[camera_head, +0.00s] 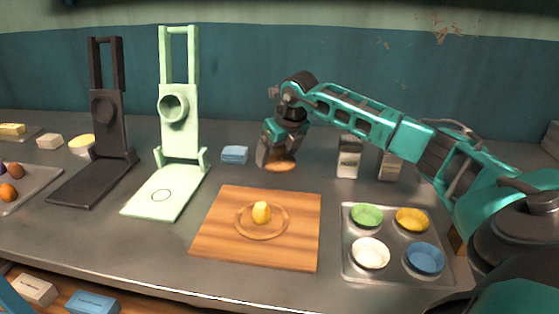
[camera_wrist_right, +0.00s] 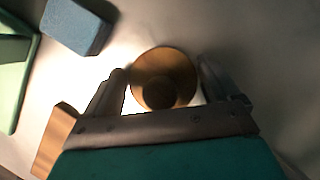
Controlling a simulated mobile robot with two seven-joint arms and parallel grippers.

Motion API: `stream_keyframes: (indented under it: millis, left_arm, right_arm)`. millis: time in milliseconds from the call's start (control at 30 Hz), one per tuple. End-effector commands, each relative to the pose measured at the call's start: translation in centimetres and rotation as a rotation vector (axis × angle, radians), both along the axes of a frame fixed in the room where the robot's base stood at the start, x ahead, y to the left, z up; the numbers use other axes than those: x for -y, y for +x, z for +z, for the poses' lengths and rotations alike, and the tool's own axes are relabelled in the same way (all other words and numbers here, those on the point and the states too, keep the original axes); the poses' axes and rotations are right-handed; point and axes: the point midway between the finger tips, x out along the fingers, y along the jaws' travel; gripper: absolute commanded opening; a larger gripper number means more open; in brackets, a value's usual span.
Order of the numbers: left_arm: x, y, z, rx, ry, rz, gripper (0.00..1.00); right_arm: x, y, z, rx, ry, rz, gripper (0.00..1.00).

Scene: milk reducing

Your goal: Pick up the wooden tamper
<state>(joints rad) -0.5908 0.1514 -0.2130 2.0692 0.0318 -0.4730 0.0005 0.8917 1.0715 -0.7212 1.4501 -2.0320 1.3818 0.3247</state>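The wooden tamper (camera_head: 281,167) is on the grey counter behind the cutting board, mostly hidden by my right gripper in the head view. In the right wrist view the tamper (camera_wrist_right: 165,66) is a round brown wooden piece with a darker round knob. My right gripper (camera_head: 275,157) points down over it. In the right wrist view the right gripper (camera_wrist_right: 165,82) is open, with one finger on each side of the tamper and a gap on the left side. Whether the right finger touches it I cannot tell. My left gripper is not in view.
A cutting board (camera_head: 220,235) with a yellow item (camera_head: 261,212) lies in front. A green press (camera_head: 180,130) and a black press (camera_head: 108,130) stand left. A blue sponge (camera_head: 235,154) is close by. A tray (camera_head: 350,270) of coloured bowls and two metal containers (camera_head: 349,157) are right.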

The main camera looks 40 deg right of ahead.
Motion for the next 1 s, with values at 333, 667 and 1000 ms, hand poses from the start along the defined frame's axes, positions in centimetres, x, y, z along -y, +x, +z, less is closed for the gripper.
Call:
stream_keyframes:
  millis: [333, 667, 1000]
  left_arm:
    - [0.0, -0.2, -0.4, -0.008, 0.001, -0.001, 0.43]
    - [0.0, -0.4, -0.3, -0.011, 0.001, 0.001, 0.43]
    - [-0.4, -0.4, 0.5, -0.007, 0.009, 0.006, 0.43]
  right_arm:
    - [0.0, 0.0, 0.1, 0.001, 0.000, 0.000, 0.61]
    - [0.0, 0.1, 1.4, 0.003, 0.000, 0.000, 0.61]
    - [0.0, 0.1, 8.9, 0.009, 0.000, 0.000, 0.61]
